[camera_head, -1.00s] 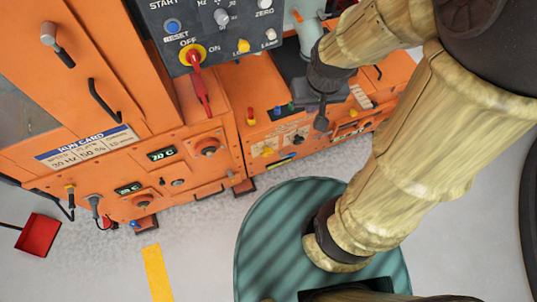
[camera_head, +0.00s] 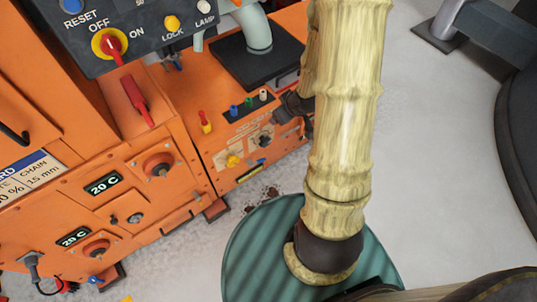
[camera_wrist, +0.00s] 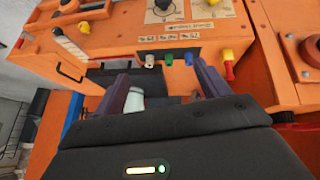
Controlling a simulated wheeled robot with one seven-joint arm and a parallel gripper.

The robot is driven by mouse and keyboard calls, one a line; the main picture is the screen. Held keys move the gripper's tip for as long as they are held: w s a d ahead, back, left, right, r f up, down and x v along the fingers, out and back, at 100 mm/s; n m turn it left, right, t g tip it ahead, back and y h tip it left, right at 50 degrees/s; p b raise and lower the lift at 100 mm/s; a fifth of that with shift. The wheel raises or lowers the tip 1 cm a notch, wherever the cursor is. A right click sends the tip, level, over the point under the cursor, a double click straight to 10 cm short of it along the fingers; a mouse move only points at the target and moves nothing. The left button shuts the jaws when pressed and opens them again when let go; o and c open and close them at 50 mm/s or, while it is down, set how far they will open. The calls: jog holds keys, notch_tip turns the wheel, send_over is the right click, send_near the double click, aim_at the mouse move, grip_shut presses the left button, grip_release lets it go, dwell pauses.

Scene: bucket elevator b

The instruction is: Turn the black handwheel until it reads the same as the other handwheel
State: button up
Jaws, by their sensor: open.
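A black dial knob (camera_head: 265,141) with a pale pointer plate sits on the low orange cabinet, beside a yellow knob (camera_head: 233,160). In the wrist view the black knob (camera_wrist: 164,6) is at the top edge, partly cut off, with the yellow knob (camera_wrist: 223,4) to its right. I cannot tell for sure whether these are the handwheels, and no reading on them is legible. My gripper (camera_wrist: 161,78) is open over the cabinet, its two fingers apart, with neither knob between them. In the head view my gripper (camera_head: 293,106) is mostly hidden behind my arm.
White, green and blue buttons (camera_wrist: 168,60) and a red-yellow switch (camera_wrist: 228,66) lie near the fingers. A pipe (camera_head: 256,30) rises from a dark plate. A teal drum lid (camera_head: 250,245) is below my arm.

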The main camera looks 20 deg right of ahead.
aim_at(267, 144)
jog(key=s+d+f+t+y+b, duration=0.1)
jog(key=f+t+b, duration=0.2)
jog(key=f+b, duration=0.6)
jog(key=s+d+f+t+y+b, duration=0.1)
jog(key=f+t+b, duration=0.3)
jog(key=f+b, duration=0.6)
jog(key=s+d+f+m+t+y+b, duration=0.1)
jog(key=f+t+b, duration=0.3)
jog(key=f+b, duration=0.5)
notch_tip(267, 144, down, 11)
jog(key=shift+s+d+r+y+b, duration=0.15)
jog(key=shift+s+d+y+b, duration=0.15)
jog(key=shift+s+d+y, duration=0.35)
jog(key=shift+w+a, duration=0.2)
jog(key=b+x, duration=0.6)
jog(key=x, duration=1)
jog(key=shift+w+a, duration=0.1)
jog(key=shift+w, duration=0.05)
jog(key=shift+w+a, duration=0.1)
jog(key=shift+w, duration=0.35)
jog(key=shift+c, duration=0.4)
